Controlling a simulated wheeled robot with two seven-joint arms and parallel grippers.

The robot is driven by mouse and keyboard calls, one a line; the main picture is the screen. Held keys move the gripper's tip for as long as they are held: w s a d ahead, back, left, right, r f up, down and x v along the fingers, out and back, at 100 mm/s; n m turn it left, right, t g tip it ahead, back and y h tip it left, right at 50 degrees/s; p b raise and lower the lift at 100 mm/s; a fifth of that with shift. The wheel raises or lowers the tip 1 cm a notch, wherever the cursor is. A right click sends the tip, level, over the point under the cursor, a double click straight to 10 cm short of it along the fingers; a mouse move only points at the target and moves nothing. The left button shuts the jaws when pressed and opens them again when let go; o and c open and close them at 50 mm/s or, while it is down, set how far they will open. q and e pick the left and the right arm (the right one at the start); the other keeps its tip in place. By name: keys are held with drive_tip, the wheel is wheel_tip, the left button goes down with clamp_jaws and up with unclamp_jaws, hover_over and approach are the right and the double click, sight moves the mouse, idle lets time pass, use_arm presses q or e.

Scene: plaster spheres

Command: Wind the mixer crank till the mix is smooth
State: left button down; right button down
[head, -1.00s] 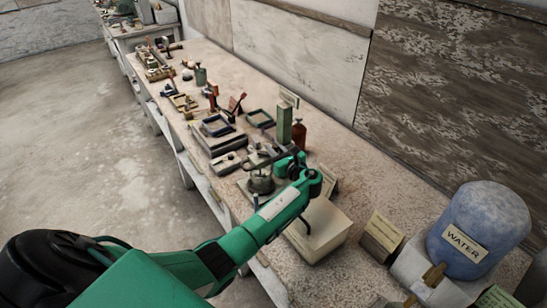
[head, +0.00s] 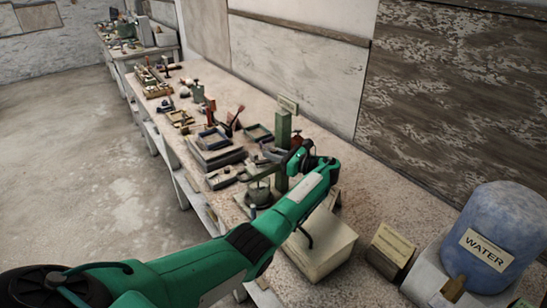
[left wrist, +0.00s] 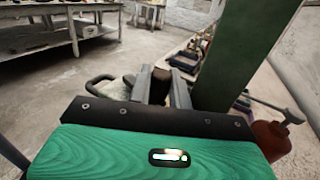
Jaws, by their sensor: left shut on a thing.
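The mixer stands on the long bench, with a tall green column (head: 282,130) and a small grey bowl (head: 260,192) at its foot. My left gripper (head: 274,155) is beside the column, above and behind the bowl. In the left wrist view its two grey fingers are shut on a dark brown crank knob (left wrist: 160,86), and the green column (left wrist: 225,55) rises close at the right. The gripper and arm hide most of the crank in the head view. The inside of the bowl is too small to judge. My right gripper is not in view.
A red bottle (left wrist: 272,138) stands close by the column. A pale box (head: 322,250) lies below my left forearm. A blue water barrel (head: 488,235) stands at the near right. Trays (head: 215,150) and tools fill the bench beyond; the floor left is clear.

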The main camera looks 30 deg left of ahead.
use_arm(q)
drive_tip(key=c, duration=1.3)
unclamp_jaws()
drive_tip(key=shift+c, duration=0.2)
drive_tip(key=shift+s+r, duration=0.15)
